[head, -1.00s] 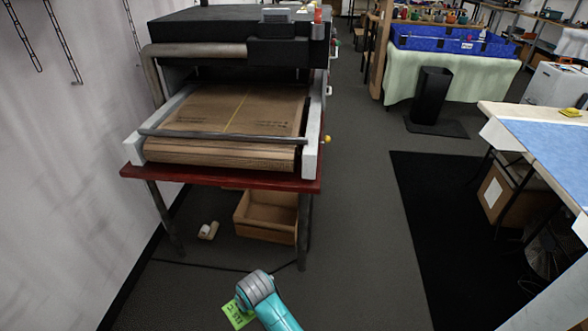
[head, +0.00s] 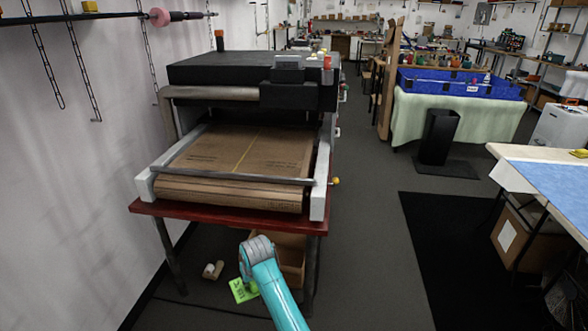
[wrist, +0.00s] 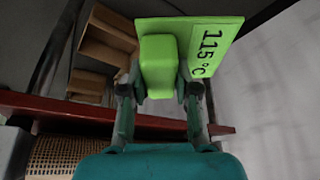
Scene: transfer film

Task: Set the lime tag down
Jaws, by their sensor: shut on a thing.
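The lime tag (wrist: 222,42) is a flat green plate marked "115°C" with a raised green block as its grip. It also shows in the head view (head: 243,290), partly hidden behind my arm. My gripper (wrist: 163,88) is shut on the tag's block, one finger on each side. In the head view my gripper is mostly hidden by the teal and grey arm, low in front of the dryer's red table. In the wrist view the tag is held in the air near the red table edge (wrist: 95,112).
A conveyor dryer (head: 240,160) with a brown belt stands on the red table (head: 230,219). An open wooden box (head: 292,262) and a small tape roll (head: 213,270) are below it. A white wall is at left. Open grey floor (head: 365,230) and a black mat (head: 460,250) lie to the right.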

